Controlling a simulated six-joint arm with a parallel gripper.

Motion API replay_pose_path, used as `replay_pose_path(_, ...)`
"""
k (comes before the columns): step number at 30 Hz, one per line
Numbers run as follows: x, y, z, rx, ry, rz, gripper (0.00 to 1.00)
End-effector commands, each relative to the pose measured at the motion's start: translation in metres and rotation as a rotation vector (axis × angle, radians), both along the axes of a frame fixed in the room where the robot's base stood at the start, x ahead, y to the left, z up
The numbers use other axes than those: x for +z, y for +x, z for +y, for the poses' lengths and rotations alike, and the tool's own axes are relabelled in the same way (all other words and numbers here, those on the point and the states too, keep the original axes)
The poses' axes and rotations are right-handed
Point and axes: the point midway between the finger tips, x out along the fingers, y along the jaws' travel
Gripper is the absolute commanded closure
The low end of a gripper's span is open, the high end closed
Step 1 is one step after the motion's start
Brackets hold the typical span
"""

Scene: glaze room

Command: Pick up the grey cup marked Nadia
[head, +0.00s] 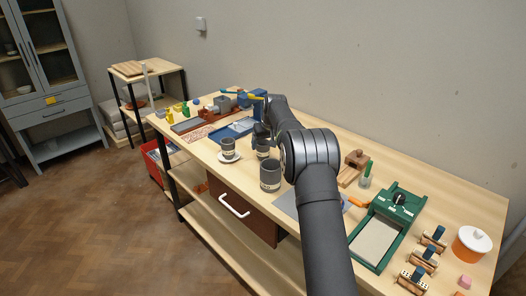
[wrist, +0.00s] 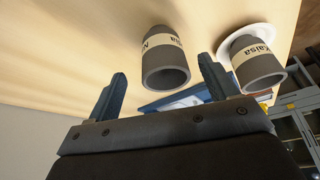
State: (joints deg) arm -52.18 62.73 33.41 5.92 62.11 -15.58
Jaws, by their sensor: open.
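My gripper (head: 262,131) is open and empty over the workbench; its two fingers are spread in the wrist view (wrist: 160,68). A grey cup with a cream label (wrist: 165,60) shows just past and between the fingertips, not touching them as far as I can tell. Its label seems to start with N or M; I cannot read it fully. In the head view this cup (head: 262,148) is partly behind my gripper. Another grey cup (wrist: 256,62), its label ending in "aisa", stands on a white saucer (wrist: 228,46). A third grey cup (head: 270,175) stands nearer; its label is unreadable.
The saucer cup (head: 228,147) is close on the left. A blue tray (head: 236,129) lies behind the cups. A green-framed device (head: 388,225), an orange pot (head: 471,246) and small rollers (head: 424,257) are on the right. A drawer (head: 238,212) hangs under the bench.

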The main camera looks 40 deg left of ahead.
Motion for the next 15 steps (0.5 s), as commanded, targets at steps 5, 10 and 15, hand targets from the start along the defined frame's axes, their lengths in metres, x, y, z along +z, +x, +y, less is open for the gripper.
replay_pose_path(5,-0.013,0.001,0.007,0.001,-0.001,0.000,0.21)
replay_pose_path(10,-0.035,0.003,0.017,0.001,-0.001,0.000,0.21)
replay_pose_path(15,-0.047,0.005,0.022,0.000,0.001,-0.001,0.21)
